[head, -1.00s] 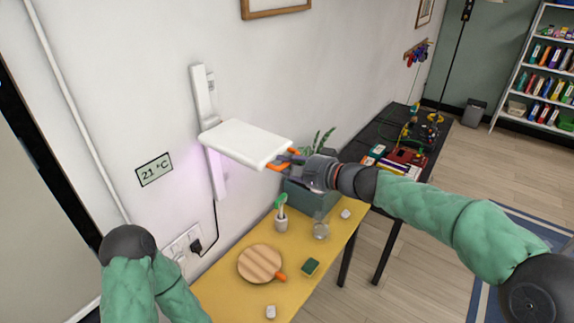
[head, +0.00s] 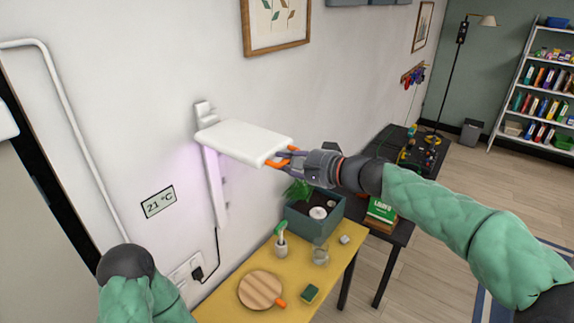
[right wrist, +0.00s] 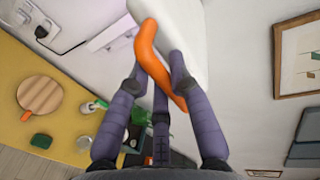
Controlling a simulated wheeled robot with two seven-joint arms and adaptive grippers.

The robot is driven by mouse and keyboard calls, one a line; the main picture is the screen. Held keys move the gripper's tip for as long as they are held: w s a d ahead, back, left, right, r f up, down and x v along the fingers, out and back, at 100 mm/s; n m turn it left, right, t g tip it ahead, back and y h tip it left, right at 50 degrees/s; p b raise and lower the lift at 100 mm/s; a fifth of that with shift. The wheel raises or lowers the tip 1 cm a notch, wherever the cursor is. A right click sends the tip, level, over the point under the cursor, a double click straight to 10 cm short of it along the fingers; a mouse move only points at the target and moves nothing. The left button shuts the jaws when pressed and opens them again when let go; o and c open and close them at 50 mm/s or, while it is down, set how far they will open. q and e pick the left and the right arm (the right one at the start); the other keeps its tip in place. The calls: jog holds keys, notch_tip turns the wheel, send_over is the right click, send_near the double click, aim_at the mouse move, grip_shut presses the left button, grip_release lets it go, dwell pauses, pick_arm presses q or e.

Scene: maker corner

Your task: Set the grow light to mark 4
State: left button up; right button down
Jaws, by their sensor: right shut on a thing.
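The grow light (head: 242,142) is a flat white panel on a white vertical wall rail (head: 215,190). The panel sits near the top of the rail, with a purplish glow on the wall below it. My right gripper (head: 284,157) is at the panel's right front edge. In the right wrist view its fingers are closed around the orange handle (right wrist: 148,48) beside the white panel (right wrist: 183,25). No mark numbers are legible on the rail. Of my left arm only green sleeve and a dark joint show at lower left; its gripper is out of view.
Below is a yellow table (head: 225,301) with a round wooden board (head: 260,289), a sponge (head: 310,293), a glass (head: 320,255) and a brush in a pot. A planter (head: 314,225) stands behind. A framed picture (head: 277,22) hangs above; a cord runs to the socket.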

jog(key=shift+d+r, duration=0.1)
jog(key=shift+r, duration=0.3)
jog(key=c, duration=1.2)
grip_release()
jog(key=shift+o, duration=0.5)
jog(key=shift+w, duration=0.1)
jog(key=shift+f, duration=0.1)
jog(key=shift+s+d, duration=0.3)
jog(key=v, duration=1.1)
jog(key=shift+s, duration=0.2)
